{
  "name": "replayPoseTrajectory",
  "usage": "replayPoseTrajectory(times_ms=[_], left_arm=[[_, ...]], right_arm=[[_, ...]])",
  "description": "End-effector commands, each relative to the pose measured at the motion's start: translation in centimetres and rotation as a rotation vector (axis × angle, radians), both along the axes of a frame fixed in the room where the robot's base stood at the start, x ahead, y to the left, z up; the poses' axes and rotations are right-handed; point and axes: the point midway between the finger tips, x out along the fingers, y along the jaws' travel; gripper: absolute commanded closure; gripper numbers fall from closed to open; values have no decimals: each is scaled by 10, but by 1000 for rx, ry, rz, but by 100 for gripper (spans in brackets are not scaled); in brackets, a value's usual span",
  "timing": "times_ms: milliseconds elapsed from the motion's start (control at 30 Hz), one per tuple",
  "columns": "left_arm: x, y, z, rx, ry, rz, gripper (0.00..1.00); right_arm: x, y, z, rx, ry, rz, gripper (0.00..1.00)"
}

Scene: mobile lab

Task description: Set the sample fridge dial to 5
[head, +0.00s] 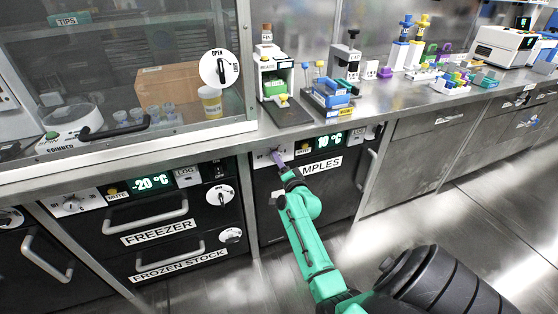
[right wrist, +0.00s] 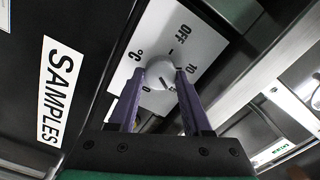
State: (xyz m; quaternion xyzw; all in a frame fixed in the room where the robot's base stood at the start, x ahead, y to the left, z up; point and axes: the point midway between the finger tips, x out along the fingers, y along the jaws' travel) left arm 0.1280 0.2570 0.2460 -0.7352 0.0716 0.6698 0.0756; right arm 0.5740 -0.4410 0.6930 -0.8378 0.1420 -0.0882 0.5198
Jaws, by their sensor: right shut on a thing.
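The sample fridge (head: 330,199) is the dark unit under the counter, with a partly covered SAMPLES label that also shows in the right wrist view (right wrist: 60,90). Its display (head: 329,140) reads 10 °C. The round white dial (right wrist: 157,70) sits on a white plate (right wrist: 190,42) marked OFF, 10, 0 and °C; a mark near the right finger is partly hidden. My right gripper (head: 278,158) reaches the panel, its purple fingers (right wrist: 160,78) shut on the dial from both sides. The dial's exact setting is hard to read. My left gripper is not in view.
A freezer (head: 150,215) with its own dial, MUTE button and -20 °C display stands to the left. Door handles (head: 372,170) stick out nearby. The counter above (head: 390,105) holds racks and instruments. The floor at right is clear.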

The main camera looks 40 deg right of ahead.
Motion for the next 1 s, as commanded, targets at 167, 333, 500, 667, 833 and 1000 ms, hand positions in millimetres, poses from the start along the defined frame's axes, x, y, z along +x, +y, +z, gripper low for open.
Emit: replayPoseTrajectory(times_ms=[167, 333, 500, 667, 833, 1000], left_arm=[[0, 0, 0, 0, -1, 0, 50], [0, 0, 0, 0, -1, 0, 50], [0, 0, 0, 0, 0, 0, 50], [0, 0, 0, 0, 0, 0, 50], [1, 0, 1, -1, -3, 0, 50], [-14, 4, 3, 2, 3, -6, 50]], right_arm=[[0, 0, -1, 5, 1, 0, 100], [0, 0, -1, 4, 1, 0, 100], [0, 0, -1, 4, 1, 0, 21], [0, 0, -1, 3, 0, 0, 21], [-5, 2, 0, 2, 1, 0, 21], [-35, 12, 0, 3, 4, 0, 21]])
